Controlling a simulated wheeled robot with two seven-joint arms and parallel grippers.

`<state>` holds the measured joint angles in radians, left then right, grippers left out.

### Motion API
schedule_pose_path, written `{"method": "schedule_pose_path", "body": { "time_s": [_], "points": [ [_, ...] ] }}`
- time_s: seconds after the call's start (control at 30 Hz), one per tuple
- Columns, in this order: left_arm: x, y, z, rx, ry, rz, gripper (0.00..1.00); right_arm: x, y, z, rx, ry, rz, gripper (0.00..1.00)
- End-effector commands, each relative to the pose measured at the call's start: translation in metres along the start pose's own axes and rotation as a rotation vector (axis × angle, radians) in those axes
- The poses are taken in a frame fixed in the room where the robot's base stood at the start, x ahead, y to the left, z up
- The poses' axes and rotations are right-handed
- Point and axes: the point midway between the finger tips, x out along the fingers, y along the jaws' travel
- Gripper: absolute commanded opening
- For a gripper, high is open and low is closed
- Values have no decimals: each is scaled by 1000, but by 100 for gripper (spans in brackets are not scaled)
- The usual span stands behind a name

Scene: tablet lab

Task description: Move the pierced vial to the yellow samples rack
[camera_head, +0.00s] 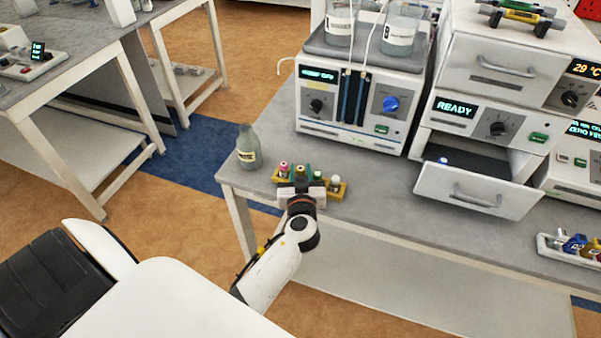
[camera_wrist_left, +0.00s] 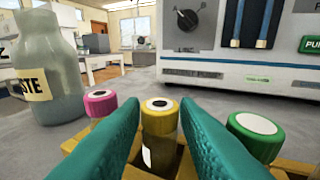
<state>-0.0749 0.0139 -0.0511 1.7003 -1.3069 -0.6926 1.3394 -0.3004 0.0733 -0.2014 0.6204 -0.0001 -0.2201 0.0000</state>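The yellow samples rack (camera_head: 336,189) stands near the front left corner of the bench and holds several capped vials. My left gripper (camera_wrist_left: 160,128) is at the rack, its teal fingers on either side of a yellow-capped vial (camera_wrist_left: 158,122) with a dark spot in its white top. The fingers look parted with narrow gaps to this vial; any contact low down is hidden. A pink-capped vial (camera_wrist_left: 100,102), also with a dark spot, is to the left. A green-capped vial (camera_wrist_left: 254,130) with a plain white top is to the right. My right gripper is not in view.
A waste bottle (camera_head: 247,148) stands left of the rack. A machine with a blue knob (camera_head: 352,104) stands behind it. The READY unit has an open drawer (camera_head: 478,190) with a small item inside. A white rack (camera_head: 562,249) with vials is at the far right.

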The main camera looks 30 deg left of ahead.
Motion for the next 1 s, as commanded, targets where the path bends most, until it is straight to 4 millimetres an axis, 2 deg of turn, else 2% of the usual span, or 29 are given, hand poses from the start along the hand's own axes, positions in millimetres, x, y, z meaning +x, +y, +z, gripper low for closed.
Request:
{"method": "schedule_pose_path", "body": {
  "time_s": [0.27,0.37,0.47,0.8,1.0],
  "points": [
    [0,0,1,0,0,0,29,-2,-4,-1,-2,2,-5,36],
    [-1,0,6,1,0,0,29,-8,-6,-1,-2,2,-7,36],
    [-16,0,-1,-2,1,-1,29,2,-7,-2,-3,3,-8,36],
    [-88,0,-1,-4,2,0,29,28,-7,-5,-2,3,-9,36],
    [-114,0,1,-1,1,0,29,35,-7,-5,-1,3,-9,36]
  ]
}}
